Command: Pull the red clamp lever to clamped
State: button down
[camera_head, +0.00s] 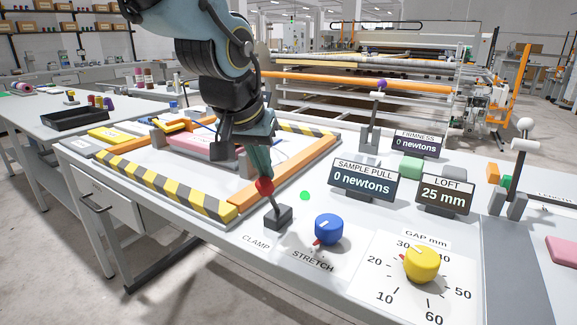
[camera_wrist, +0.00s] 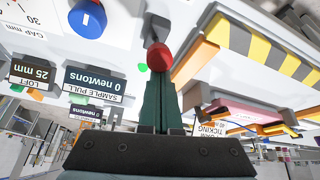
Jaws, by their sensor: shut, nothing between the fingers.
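The red clamp lever has a red ball knob (camera_head: 265,186) on a short stem that rises from a dark base block (camera_head: 278,218) beside the CLAMP label. The stem leans up and to the left, away from the label. My gripper (camera_head: 262,172) is shut and empty, with its green fingers pointing down at the knob from above and behind. In the wrist view the knob (camera_wrist: 159,56) sits right at the tips of my gripper (camera_wrist: 160,76). They look touching or nearly so, and the fingers are not around it.
A blue STRETCH knob (camera_head: 328,229) stands right of the lever, and a yellow GAP dial (camera_head: 422,264) farther right. Displays for sample pull (camera_head: 362,180) and loft (camera_head: 445,195) stand behind. A striped frame (camera_head: 165,188) lies to the left. A green dot (camera_head: 305,196) marks the table.

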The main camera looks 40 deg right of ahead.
jog(key=shift+s+a+f, duration=0.1)
jog(key=shift+a+f, duration=0.15)
jog(key=shift+a, duration=0.15)
jog(key=shift+a+f, duration=0.15)
jog(key=w+d+r+p, duration=0.2)
jog(key=d+r, duration=0.1)
jog(key=s+a+r+b, duration=0.1)
jog(key=s+a+r, duration=0.1)
jog(key=a+r, duration=0.4)
jog(key=shift+s+r, duration=0.15)
jog(key=shift+s, duration=0.15)
dwell(0.3)
jog(key=shift+a, duration=0.1)
dwell(0.4)
